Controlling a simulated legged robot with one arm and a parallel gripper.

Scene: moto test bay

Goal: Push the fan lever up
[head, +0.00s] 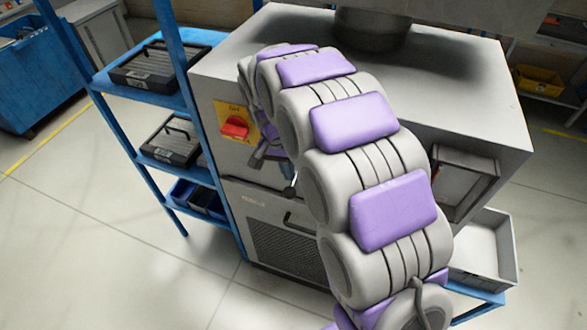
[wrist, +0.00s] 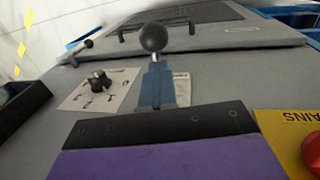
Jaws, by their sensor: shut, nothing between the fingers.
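The lever, with a round black ball knob (wrist: 153,38) on a short bright shaft, shows at the upper middle of the wrist view. My gripper (wrist: 156,72) is shut and empty, its blue-grey fingers lined up with the shaft, tips just short of the ball. I cannot tell whether they touch it. The fingers hide the lever's base. In the head view my gripper (head: 268,150) is at the front of the grey cabinet (head: 222,88), right of the red switch; the ball (head: 289,192) shows small and dark below it, and my arm covers the area to the right.
A red mains switch (head: 235,127) sits on a yellow plate close by, also at the wrist view's right edge (wrist: 314,152). A black rotary knob (wrist: 99,82) on a marked plate is near the lever. A blue shelf rack (head: 183,90) stands left of the cabinet.

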